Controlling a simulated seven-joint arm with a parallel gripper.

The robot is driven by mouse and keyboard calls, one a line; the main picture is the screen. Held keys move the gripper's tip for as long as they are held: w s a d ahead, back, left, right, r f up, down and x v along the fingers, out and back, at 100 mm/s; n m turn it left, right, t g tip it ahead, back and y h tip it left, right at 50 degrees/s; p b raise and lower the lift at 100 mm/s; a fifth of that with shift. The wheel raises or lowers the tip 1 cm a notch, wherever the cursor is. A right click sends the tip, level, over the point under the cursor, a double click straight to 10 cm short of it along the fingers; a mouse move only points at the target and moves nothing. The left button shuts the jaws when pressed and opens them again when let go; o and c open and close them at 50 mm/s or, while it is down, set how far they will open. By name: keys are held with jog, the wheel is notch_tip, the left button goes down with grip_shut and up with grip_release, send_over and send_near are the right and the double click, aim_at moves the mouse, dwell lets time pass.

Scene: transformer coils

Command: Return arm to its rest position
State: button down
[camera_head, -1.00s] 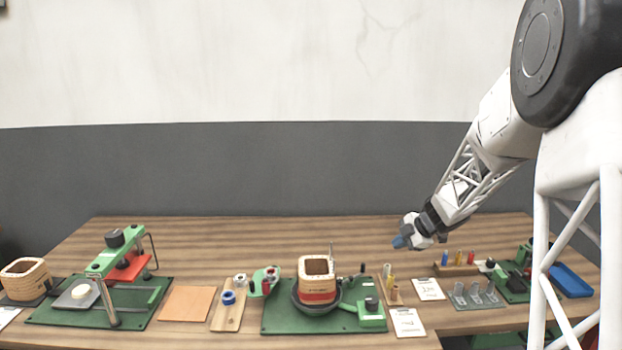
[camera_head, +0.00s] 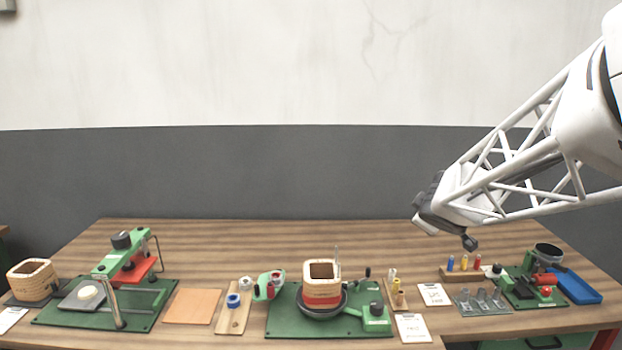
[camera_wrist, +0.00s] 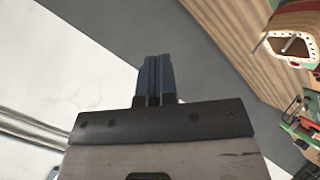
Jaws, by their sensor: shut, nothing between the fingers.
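My gripper shows in the wrist view (camera_wrist: 153,80) with its two blue fingers together and nothing between them. In the head view my arm reaches in from the right, and its wrist end hangs above the right part of the wooden table (camera_head: 220,240), clear of everything on it. The fingertips are not clearly seen there. A coil with a red band (camera_head: 322,290) sits in a dark round holder on a green base (camera_head: 285,325) at the middle of the table; it also shows at the upper right of the wrist view (camera_wrist: 292,22).
A green press (camera_head: 122,262) stands at left beside another coil (camera_head: 32,278). Small coloured bobbins (camera_head: 464,263), a green device (camera_head: 530,285) and a blue tray (camera_head: 578,286) stand at right, below my arm. The table's back middle is clear.

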jog(key=s+a+f+m+g, duration=0.2)
jog(key=s+a+m, duration=0.1)
jog(key=s, duration=0.9)
jog(key=s+a+f+m+g+y, duration=0.1)
jog(key=s+a+m+g, duration=0.2)
jog(key=s, duration=0.9)
jog(key=s+a+f+m+g, duration=0.2)
jog(key=s+a+m+g, duration=0.1)
jog(key=s, duration=0.9)
jog(key=shift+f+m+y, duration=0.3)
jog(key=shift+m+y, duration=0.1)
jog(key=shift+s+a, duration=0.1)
